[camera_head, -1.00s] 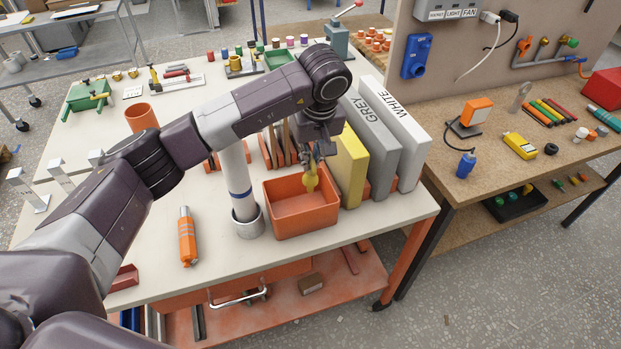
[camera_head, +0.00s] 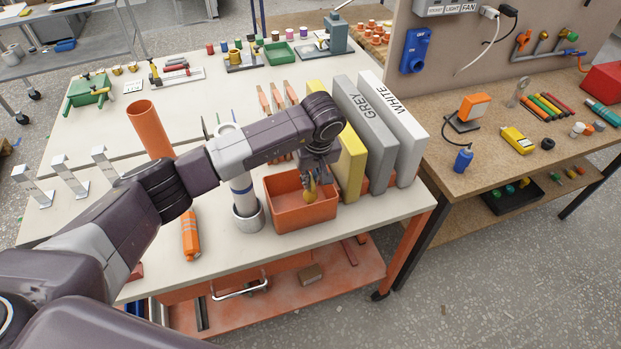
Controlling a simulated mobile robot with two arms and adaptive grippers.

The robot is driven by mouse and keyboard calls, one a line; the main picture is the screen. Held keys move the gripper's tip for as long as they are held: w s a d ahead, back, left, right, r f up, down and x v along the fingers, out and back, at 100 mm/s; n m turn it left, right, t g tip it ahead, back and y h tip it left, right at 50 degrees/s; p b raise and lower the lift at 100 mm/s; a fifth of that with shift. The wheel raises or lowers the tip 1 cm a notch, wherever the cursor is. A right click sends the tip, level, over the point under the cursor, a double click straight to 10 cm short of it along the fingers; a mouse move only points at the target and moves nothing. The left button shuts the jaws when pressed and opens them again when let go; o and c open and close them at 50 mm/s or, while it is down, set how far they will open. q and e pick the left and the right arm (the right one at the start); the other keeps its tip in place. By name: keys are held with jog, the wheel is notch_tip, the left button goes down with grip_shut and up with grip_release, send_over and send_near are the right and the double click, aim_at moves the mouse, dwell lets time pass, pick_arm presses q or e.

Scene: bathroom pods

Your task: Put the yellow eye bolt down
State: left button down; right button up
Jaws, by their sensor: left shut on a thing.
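My left gripper (camera_head: 311,177) reaches down from above and is shut on the yellow eye bolt (camera_head: 310,193). The bolt hangs below the fingers, inside the outline of the open orange bin (camera_head: 298,217). I cannot tell whether the bolt touches the bin's floor or wall. The bin stands on the pale worktable near its front edge. My right gripper is not in view.
A yellow binder (camera_head: 350,165), a grey one (camera_head: 368,130) and a white one (camera_head: 400,128) stand upright right of the bin. A white post in a grey holder (camera_head: 248,217) stands left of it. An orange cylinder (camera_head: 190,236) lies further left.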

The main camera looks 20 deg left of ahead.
pick_arm(q)
jog(key=c, duration=2.1)
grip_release()
jog(key=shift+r, duration=0.1)
jog(key=b+v, duration=0.4)
jog(key=v, duration=0.8)
